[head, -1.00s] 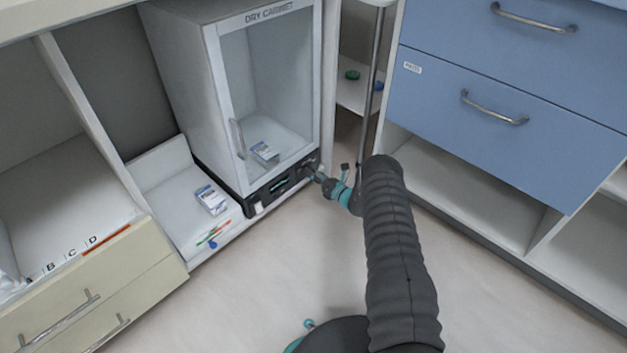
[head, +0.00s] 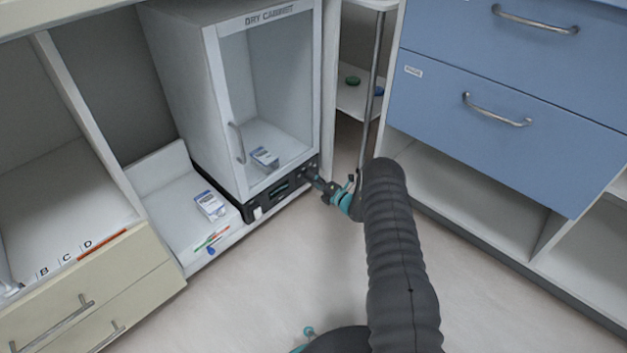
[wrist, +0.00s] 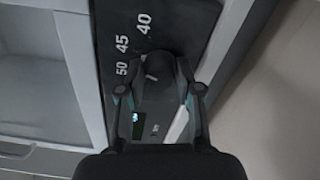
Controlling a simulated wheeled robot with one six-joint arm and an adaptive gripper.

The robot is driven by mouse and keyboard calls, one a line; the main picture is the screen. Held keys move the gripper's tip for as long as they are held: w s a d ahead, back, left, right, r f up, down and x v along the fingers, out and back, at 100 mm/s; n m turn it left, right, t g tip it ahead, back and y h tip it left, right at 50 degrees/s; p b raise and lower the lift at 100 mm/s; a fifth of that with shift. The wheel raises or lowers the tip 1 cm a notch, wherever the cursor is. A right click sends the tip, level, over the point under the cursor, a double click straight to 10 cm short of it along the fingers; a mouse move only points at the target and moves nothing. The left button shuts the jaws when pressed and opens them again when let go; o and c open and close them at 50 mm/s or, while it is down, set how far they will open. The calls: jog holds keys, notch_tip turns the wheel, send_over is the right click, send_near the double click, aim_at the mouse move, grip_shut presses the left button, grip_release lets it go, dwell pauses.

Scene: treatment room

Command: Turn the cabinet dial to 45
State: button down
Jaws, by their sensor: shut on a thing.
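The dry cabinet (head: 262,100) is white with a glass door and a black control strip (head: 280,190) along its bottom front. The dial (wrist: 158,68) is a dark round knob on that strip, seen in the wrist view with a light pointer line on it. The printed marks 40, 45 and 50 show beside it on its upper left. The pointer's exact reading is hard to tell. My gripper (wrist: 155,90) is shut on the dial, one finger on each side. In the head view my gripper (head: 316,183) reaches the strip's right end.
A small white box (head: 264,158) is inside the cabinet; another box (head: 209,205) lies on the shelf to its left, near several coloured sticks (head: 211,241). Blue drawers (head: 510,110) stand at right. A metal pole (head: 371,90) rises close behind my arm. The floor in front is clear.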

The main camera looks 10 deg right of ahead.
jog(key=shift+m, duration=0.3)
jog(key=shift+w, duration=0.1)
jog(key=c, duration=0.8)
grip_release()
jog(key=shift+a, duration=0.1)
jog(key=shift+o, duration=0.2)
jog(key=v, duration=1.2)
